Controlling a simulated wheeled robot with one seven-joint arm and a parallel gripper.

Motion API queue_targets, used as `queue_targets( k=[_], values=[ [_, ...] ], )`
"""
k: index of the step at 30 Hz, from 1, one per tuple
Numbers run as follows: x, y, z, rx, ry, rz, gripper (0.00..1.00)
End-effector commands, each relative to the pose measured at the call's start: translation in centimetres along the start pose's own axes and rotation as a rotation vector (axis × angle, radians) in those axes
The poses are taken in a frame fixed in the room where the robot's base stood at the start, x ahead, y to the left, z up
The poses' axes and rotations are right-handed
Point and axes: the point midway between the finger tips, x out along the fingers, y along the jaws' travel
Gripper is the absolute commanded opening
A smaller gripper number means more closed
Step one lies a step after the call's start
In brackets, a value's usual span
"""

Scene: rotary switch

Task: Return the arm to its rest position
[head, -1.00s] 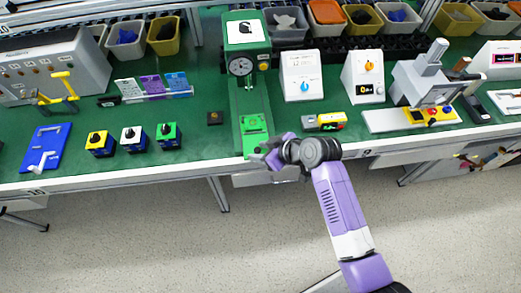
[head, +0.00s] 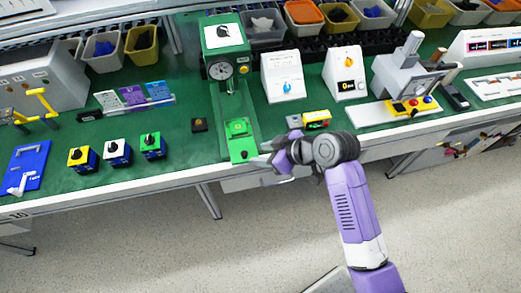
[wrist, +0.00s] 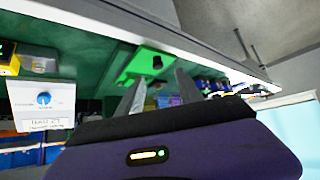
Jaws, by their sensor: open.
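My arm, purple and white, reaches up from the lower right of the head view. My gripper (head: 262,153) is at the bench's front edge, beside the green base of the dial-gauge stand (head: 241,137), with nothing seen in it. In the wrist view my gripper's fingers (wrist: 158,92) are apart, with the green base (wrist: 136,60) beyond them. A white switch box (head: 282,78) with a blue knob stands behind my gripper; a white box with a blue knob also shows at the left of the wrist view (wrist: 42,115).
Several knob boxes, including a green-topped one (head: 152,145), stand to the left. A grey machine on a white base (head: 366,115) stands to the right. The floor (head: 130,255) before the bench is clear.

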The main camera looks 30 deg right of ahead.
Motion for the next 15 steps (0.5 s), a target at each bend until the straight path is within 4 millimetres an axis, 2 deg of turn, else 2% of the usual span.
queue_targets(
  k=[10,13,15],
  values=[
    [0.0,0.2,-0.3,0.023,0.012,0.01,0.43],
    [-0.2,1.7,-1.6,0.068,0.064,0.068,0.43],
    [-0.9,3.3,-3.3,0.098,0.127,0.138,0.43]
  ],
)
